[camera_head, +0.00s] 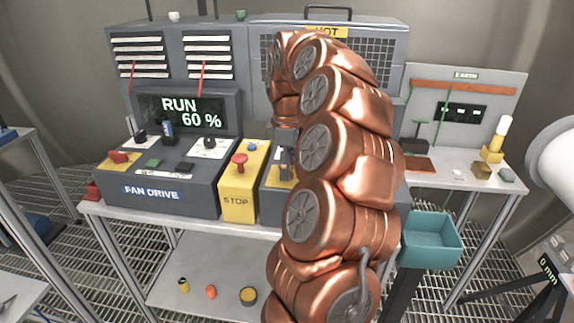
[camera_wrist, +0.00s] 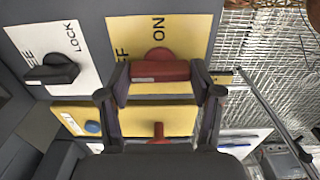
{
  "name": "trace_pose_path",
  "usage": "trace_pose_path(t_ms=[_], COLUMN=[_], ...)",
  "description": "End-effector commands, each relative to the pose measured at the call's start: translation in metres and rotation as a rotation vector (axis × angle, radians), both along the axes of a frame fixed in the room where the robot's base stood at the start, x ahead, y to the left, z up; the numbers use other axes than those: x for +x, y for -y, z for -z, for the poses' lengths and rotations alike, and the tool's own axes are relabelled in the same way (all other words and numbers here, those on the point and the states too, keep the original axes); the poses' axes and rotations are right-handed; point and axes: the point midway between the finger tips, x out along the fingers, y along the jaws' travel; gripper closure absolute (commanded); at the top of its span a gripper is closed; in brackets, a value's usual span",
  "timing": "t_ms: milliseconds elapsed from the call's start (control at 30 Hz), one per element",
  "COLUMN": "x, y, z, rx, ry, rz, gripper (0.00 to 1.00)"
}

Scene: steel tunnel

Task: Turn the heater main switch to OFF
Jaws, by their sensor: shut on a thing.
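The heater main switch is a red rotary handle (camera_wrist: 160,70) on a yellow plate (camera_wrist: 190,35) in the wrist view. The plate reads ON, and the letters FF show at its left, partly hidden. The red handle lies crosswise in the picture, with a pale strip at its lower left. My gripper (camera_wrist: 160,85) has one fingertip at each end of the handle and is shut on it. In the head view my copper arm hides the switch. My gripper (camera_head: 287,158) shows only in part there, above a sliver of yellow plate (camera_head: 280,184).
A black knob (camera_wrist: 52,73) on a white LOCK plate stands left of the switch. The fan drive box (camera_head: 150,190) has its own red switch (camera_head: 118,157). A yellow STOP box (camera_head: 240,195) with a red button stands beside my arm. A teal bin (camera_head: 432,240) hangs at right.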

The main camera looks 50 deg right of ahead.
Motion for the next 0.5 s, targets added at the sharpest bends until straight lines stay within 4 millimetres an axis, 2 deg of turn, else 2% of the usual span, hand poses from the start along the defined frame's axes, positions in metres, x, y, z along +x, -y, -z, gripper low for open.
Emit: trace_pose_path(t_ms=[33, 67, 100, 300, 500], x=[0.0009, 0.0009, 0.0009, 0.0004, 0.0002], y=[0.0002, 0.0002, 0.0002, 0.0002, 0.0001], z=[-0.0013, -0.0014, -0.0013, -0.0008, -0.0004], rx=[-0.002, -0.002, -0.002, -0.001, -0.001], ry=[0.004, 0.004, 0.004, 0.002, 0.001], rz=[-0.001, -0.001, -0.001, 0.0, 0.0], gripper=[0.7, 0.35, 0.3, 0.1, 0.1])
